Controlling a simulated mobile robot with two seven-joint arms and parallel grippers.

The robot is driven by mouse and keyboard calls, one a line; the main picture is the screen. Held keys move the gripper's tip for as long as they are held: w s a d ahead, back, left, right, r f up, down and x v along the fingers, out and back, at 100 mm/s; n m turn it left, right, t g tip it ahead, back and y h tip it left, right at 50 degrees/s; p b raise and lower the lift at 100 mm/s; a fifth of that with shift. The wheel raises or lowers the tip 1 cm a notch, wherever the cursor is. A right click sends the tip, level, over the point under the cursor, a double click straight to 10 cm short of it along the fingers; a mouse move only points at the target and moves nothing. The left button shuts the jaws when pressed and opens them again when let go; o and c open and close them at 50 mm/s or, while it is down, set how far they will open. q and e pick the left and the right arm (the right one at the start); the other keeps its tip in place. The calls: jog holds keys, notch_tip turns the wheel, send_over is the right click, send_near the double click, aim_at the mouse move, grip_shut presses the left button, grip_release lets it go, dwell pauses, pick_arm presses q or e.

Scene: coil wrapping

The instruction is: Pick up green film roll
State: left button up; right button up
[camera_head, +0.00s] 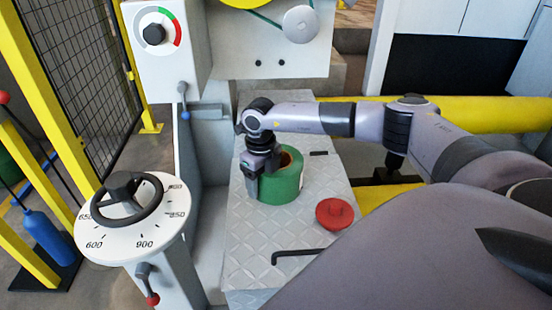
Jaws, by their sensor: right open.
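The green film roll (283,187) stands upright on the grey diamond-plate platform (250,262), with a brown core opening at its top. My right arm reaches in from the right, and my right gripper (254,190) points down at the roll's left side. The gripper is open, and its fingers overlap the roll's upper left rim. I cannot tell whether a finger is inside the core or touching the roll. My left gripper is not in view.
A red knob-like disc (335,213) and a black hex key (297,254) lie on the platform near the roll. A dial with a handwheel (134,217) stands at the left. A white machine panel (270,55) rises behind. Yellow rails (470,113) run at the right.

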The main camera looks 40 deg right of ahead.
grip_shut()
jog(key=shift+w+r, duration=0.1)
jog(key=shift+r, duration=0.05)
